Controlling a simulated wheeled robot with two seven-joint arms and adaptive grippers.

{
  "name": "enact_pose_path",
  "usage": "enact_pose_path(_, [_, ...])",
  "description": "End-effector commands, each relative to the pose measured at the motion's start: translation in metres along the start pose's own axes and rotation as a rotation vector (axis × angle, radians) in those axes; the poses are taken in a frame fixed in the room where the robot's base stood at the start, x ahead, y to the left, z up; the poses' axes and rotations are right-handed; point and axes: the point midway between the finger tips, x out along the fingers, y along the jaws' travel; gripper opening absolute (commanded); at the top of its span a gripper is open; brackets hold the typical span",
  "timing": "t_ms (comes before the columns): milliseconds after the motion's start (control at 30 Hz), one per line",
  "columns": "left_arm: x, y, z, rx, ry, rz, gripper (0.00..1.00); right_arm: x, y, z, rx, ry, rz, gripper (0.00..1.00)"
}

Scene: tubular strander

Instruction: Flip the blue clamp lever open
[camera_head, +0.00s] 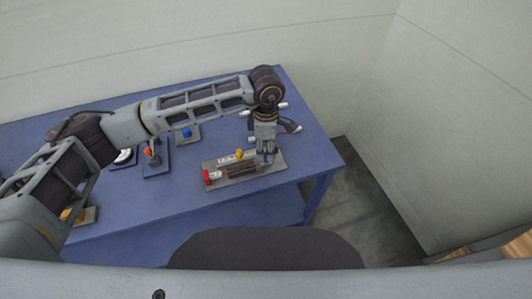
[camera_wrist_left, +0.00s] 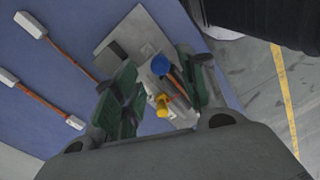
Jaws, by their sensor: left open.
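The blue clamp lever (camera_wrist_left: 160,64) shows in the left wrist view as a round blue top with a reddish-brown cable beside it, on the grey fixture plate (camera_wrist_left: 112,52). In the head view my left gripper hides it, at the right part of the plate (camera_head: 215,183). My left gripper (camera_head: 266,158) points down over that part. In the left wrist view its open fingers (camera_wrist_left: 158,66) stand on both sides of the blue lever. I cannot tell whether they touch it. My right gripper is in neither view.
A yellow lever (camera_head: 239,154) and a red one (camera_head: 206,177) sit on the same plate. A separate blue knob (camera_head: 186,132) and an orange-topped post (camera_head: 149,152) stand further left on the blue table (camera_head: 165,205). Orange rods with white ends (camera_wrist_left: 58,68) lie nearby. The table's right edge is close.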

Motion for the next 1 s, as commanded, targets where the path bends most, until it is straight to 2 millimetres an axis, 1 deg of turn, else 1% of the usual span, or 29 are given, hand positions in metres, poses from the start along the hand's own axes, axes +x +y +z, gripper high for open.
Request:
enact_pose_path(33, [0.006,-0.001,0.0,0.0,-0.001,-0.003,0.42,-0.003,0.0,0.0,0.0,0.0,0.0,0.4])
enact_pose_path(200, [0.025,-0.001,0.0,0.0,-0.001,-0.003,0.42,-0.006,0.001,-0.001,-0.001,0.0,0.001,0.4])
enact_pose_path(300, [0.032,0.0,0.0,0.001,0.0,-0.001,0.42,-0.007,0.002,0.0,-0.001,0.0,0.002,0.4])
enact_pose_path(467, [0.038,0.0,0.0,0.001,-0.001,0.0,0.42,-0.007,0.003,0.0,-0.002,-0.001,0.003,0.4])
enact_pose_path(733, [0.039,0.0,0.0,0.001,-0.001,0.0,0.42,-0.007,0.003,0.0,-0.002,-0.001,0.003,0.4])
enact_pose_path(767, [0.039,0.0,0.0,0.001,-0.001,0.0,0.4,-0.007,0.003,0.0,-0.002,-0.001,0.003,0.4])
enact_pose_path(1000, [0.039,0.0,0.0,0.001,-0.001,0.0,0.09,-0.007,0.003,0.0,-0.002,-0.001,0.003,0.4])
